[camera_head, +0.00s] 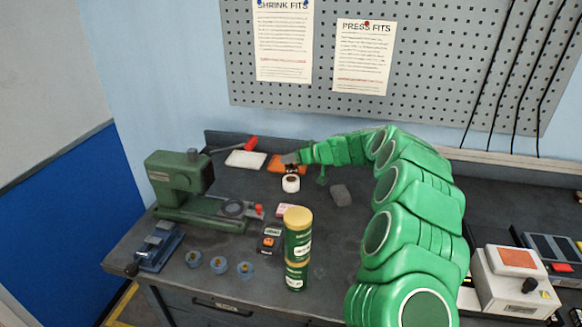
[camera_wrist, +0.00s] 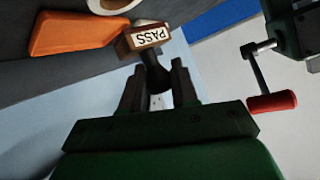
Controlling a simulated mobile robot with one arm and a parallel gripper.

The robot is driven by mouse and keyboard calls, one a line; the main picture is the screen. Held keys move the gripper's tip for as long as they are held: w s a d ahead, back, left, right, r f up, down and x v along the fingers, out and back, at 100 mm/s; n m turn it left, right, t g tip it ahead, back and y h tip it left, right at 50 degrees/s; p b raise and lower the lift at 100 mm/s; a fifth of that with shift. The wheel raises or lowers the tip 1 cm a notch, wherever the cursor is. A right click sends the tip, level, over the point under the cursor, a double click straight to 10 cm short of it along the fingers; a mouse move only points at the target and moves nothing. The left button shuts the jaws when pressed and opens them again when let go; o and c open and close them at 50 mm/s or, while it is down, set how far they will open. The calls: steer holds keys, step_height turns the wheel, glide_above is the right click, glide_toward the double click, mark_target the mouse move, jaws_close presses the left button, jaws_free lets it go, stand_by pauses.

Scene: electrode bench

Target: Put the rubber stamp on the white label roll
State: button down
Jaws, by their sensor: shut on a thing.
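The rubber stamp (camera_wrist: 146,38), with a brown block and a white "PASS" label, is held by its dark handle between the fingers of my gripper (camera_wrist: 160,88) in the wrist view. The white label roll (camera_head: 291,184) stands on the bench in the head view; part of its rim shows at the top edge of the wrist view (camera_wrist: 112,5). In the head view my gripper (camera_head: 291,159) is just behind and above the roll. The stamp is small and dark there, and whether it touches the roll cannot be told.
An orange block (camera_head: 275,164) lies behind the roll, beside a white pad (camera_head: 246,159). A grey block (camera_head: 340,195) is to the right. A green press (camera_head: 180,180) with a red-handled lever stands left. Stacked green tins (camera_head: 297,246) stand in front.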

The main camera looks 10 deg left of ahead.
mark_target(293, 166)
steer(key=shift+w+a+f, duration=0.1)
steer(key=shift+w+f, duration=0.05)
steer(key=shift+f, duration=1.55)
steer(key=shift+f, duration=0.1)
steer(key=c, duration=0.9)
jaws_free()
steer(key=shift+o, duration=0.2)
steer(key=v, duration=1.2)
